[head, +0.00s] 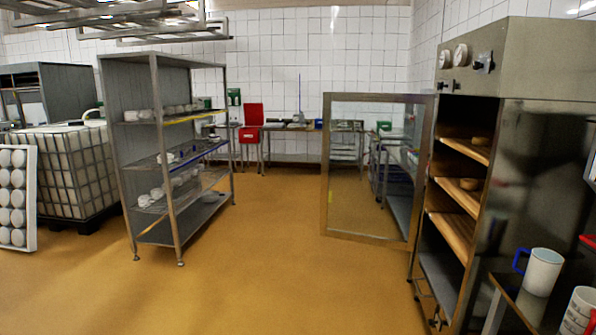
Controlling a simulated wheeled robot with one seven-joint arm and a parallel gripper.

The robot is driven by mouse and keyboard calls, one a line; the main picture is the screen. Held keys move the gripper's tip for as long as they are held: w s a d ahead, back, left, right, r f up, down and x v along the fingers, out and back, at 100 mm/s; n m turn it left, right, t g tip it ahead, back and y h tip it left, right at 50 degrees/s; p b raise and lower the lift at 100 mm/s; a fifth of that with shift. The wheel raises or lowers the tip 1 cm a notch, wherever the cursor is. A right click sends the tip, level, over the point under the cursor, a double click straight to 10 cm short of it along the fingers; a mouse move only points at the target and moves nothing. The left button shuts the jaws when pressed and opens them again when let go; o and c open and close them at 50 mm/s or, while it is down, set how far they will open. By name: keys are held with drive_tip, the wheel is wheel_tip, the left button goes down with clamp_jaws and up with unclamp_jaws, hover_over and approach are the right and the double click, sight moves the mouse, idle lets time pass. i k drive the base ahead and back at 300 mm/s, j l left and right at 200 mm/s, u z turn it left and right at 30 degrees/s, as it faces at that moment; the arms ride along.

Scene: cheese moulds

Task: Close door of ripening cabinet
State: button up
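The ripening cabinet (545,150) is a tall steel unit at the right, with dials on its top panel. Its front is open and shows wooden shelves (458,198) with a few round cheeses on them. Its door (325,180) is a glass pane in a steel frame. The door stands wide open, swung out to the left from the cabinet's far front edge. A rack shows through and behind the glass. My gripper is not in view.
A steel shelf rack (118,150) with white moulds stands left of centre. A caged white tank (80,165) is behind it at the left. A white mug (543,272) stands on a table at the lower right. The yellow floor (270,270) between is clear.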

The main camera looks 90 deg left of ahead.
sight(428, 99)
drive_tip(key=u, duration=2)
drive_tip(key=i+j+u, duration=0.2)
drive_tip(key=u, duration=0.2)
drive_tip(key=i+j+u, duration=0.15)
drive_tip(key=u, duration=0.25)
drive_tip(key=i+u, duration=0.4)
drive_tip(key=i, duration=2.95)
drive_tip(key=i+j, duration=0.1)
drive_tip(key=i, duration=1.35)
drive_tip(key=i+z, duration=0.1)
drive_tip(key=i, duration=1.35)
drive_tip(key=i+j, duration=0.2)
drive_tip(key=i, duration=1.25)
drive_tip(key=z, duration=0.45)
drive_tip(key=i+z, duration=0.1)
drive_tip(key=z, duration=0.35)
drive_tip(key=j+z, duration=0.1)
drive_tip(key=z, duration=0.3)
drive_tip(key=i+z, duration=0.1)
drive_tip(key=z, duration=2.25)
